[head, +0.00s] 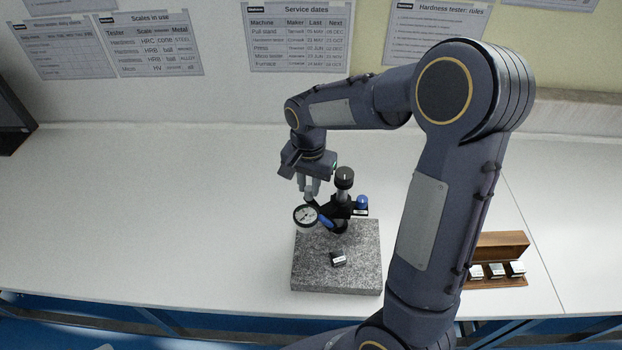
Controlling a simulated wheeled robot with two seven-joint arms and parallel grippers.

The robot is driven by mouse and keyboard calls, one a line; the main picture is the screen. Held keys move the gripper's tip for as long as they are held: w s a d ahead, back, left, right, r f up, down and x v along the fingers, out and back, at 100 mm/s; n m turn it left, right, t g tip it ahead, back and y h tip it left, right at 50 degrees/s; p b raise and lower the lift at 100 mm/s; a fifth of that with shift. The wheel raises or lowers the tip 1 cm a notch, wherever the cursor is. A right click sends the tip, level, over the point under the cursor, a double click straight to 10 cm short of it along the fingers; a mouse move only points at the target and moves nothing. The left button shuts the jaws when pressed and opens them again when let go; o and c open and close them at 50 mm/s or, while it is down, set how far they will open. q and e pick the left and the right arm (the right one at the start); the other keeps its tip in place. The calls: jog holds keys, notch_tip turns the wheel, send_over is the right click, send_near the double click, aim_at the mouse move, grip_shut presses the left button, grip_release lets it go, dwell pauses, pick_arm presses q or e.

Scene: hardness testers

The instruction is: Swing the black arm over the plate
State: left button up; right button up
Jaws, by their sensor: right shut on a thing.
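The speckled grey granite plate (310,270) lies on the white bench, with a small dark block with a pale face (338,260) on it. A dark post with a knurled black top (344,178) stands at the plate's back edge. The black arm (329,209) reaches from the post to the left and carries a round white dial gauge (306,215) near the plate's back left corner. My right gripper (311,196) comes down from above and is shut at the arm's outer end, by the gauge; its exact contact is too small to see clearly. My left gripper is out of view.
A blue knob (361,202) sits right of the post. An open brown wooden case (498,247) with several metal blocks is at the right, partly behind my right arm. The bench left of the plate is clear. Printed sheets hang on the back wall.

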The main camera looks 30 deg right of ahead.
jog(key=s+n, duration=0.1)
jog(key=a+n, duration=0.1)
jog(key=n, duration=0.1)
jog(key=shift+s, duration=0.4)
jog(key=s+n, duration=0.1)
jog(key=n, duration=0.1)
jog(key=shift+s+a+n+b, duration=0.2)
jog(key=shift+s+n+b, duration=0.1)
jog(key=shift+s+b, duration=0.1)
jog(key=shift+s+n, duration=0.8)
jog(key=shift+n, duration=0.4)
jog(key=shift+s+d+n, duration=0.1)
jog(key=shift+s+n, duration=0.7)
jog(key=shift+n, duration=0.4)
jog(key=o, duration=0.9)
notch_tip(320, 180, up, 8)
send_over(314, 210)
jog(key=s, duration=0.2)
jog(key=shift+w+d, duration=0.2)
